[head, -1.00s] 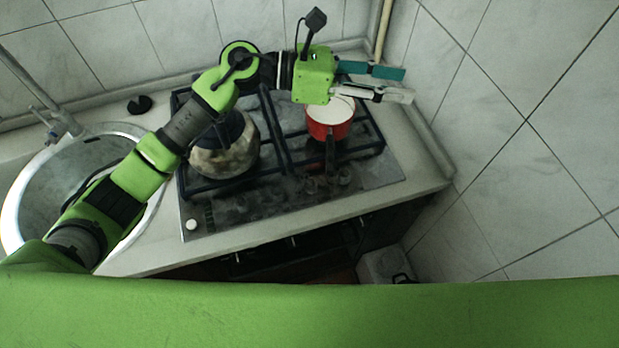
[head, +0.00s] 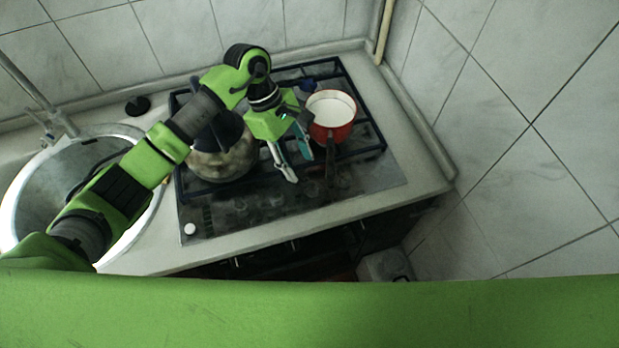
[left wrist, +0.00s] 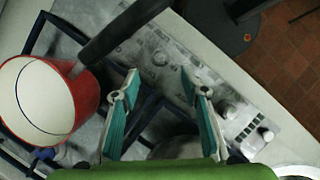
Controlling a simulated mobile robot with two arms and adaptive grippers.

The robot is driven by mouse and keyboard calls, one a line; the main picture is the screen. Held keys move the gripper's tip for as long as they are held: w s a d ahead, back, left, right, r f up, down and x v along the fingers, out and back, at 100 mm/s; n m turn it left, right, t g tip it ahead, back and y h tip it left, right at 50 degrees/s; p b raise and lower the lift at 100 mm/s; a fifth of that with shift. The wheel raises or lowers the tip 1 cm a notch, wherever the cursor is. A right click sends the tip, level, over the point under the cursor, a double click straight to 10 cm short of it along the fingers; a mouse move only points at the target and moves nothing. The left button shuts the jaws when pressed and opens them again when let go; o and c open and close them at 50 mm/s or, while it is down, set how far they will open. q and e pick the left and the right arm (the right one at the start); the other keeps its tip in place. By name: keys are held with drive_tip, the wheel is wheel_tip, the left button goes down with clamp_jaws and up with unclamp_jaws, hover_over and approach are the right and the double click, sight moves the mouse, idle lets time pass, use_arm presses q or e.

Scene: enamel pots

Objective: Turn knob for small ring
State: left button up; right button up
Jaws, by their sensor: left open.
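The stove's control panel (head: 240,212) runs along the front of the cooktop, with several faint knobs; one knob (head: 312,188) is just right of my fingers. In the left wrist view one dim knob (left wrist: 159,58) lies beyond and between the fingertips, and a pale knob (left wrist: 230,111) lies to the right of them. I cannot tell which knob serves the small ring. My left gripper (head: 300,167) is open and empty, pointing down toward the panel, apart from the knobs as far as I can tell. It also shows in the left wrist view (left wrist: 159,74). My right gripper is out of view.
A red pot (head: 333,131) with a white inside stands on the right burner grate; its dark handle (head: 331,157) reaches forward, close to my fingers. A mottled kettle (head: 222,163) stands on the left. The sink (head: 20,190) is at far left, the tiled wall at right.

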sight(310, 185)
use_arm(q)
drive_tip(key=p+x, duration=0.2)
drive_tip(key=x, duration=0.5)
drive_tip(key=shift+s+d+f, duration=0.2)
drive_tip(key=shift+f, duration=0.4)
